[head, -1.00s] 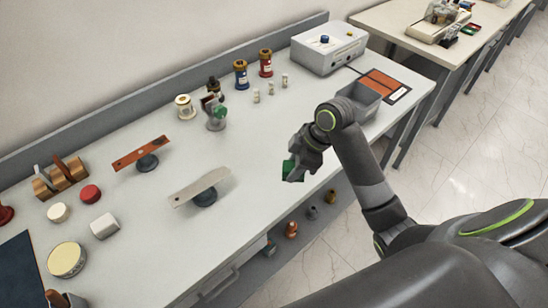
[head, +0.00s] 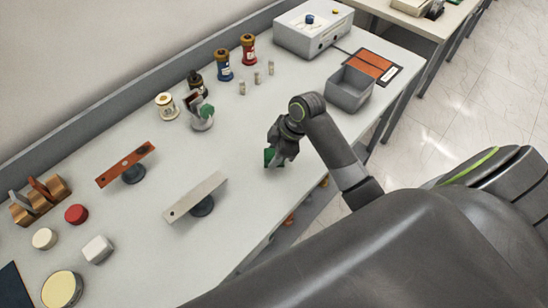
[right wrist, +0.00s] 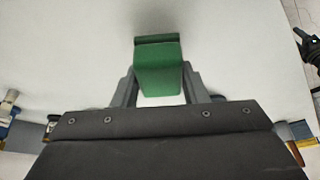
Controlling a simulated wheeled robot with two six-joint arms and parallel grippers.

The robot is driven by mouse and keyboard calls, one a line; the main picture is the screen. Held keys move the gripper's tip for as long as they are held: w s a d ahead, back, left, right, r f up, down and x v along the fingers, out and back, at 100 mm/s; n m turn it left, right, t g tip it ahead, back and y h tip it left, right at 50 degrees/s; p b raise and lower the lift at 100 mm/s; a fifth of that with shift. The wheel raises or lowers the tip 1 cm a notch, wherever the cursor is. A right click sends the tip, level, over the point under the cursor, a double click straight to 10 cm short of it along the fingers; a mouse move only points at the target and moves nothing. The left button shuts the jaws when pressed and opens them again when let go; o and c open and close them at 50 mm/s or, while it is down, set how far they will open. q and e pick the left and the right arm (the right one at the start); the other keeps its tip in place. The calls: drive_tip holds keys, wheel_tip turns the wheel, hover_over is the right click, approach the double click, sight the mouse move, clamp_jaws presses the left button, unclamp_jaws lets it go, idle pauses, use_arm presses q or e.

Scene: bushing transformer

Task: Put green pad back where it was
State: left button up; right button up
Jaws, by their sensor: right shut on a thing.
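My right gripper (head: 274,158) is shut on the green pad (head: 268,157), above the bench near its front edge. In the right wrist view the green pad (right wrist: 157,68) is a flat plate with a bent, darker upper edge, held between the two fingers (right wrist: 158,85). A wooden slotted rack (head: 45,203) stands at the far left of the bench, with a grey and a reddish-brown upright plate in it. My left gripper is not seen.
A white plank (head: 192,197) and an orange-brown plank (head: 125,165) rest on dark round stands. A grey open bin (head: 349,92) stands right. The bench (head: 240,130) is clear around the gripper.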

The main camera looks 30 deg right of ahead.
drive_tip(key=f, duration=0.3)
drive_tip(key=shift+w+f, duration=0.15)
drive_tip(key=shift+w, duration=0.05)
drive_tip(key=shift+s, duration=0.1)
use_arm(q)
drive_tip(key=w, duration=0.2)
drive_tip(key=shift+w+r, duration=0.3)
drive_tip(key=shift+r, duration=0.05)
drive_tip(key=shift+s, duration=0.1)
use_arm(e)
drive_tip(key=shift+f, duration=0.1)
drive_tip(key=o, duration=0.8)
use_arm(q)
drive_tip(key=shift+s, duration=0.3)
use_arm(e)
drive_tip(key=shift+o, duration=0.4)
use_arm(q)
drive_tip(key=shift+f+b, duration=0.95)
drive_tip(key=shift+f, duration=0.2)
use_arm(e)
drive_tip(key=v, duration=1.2)
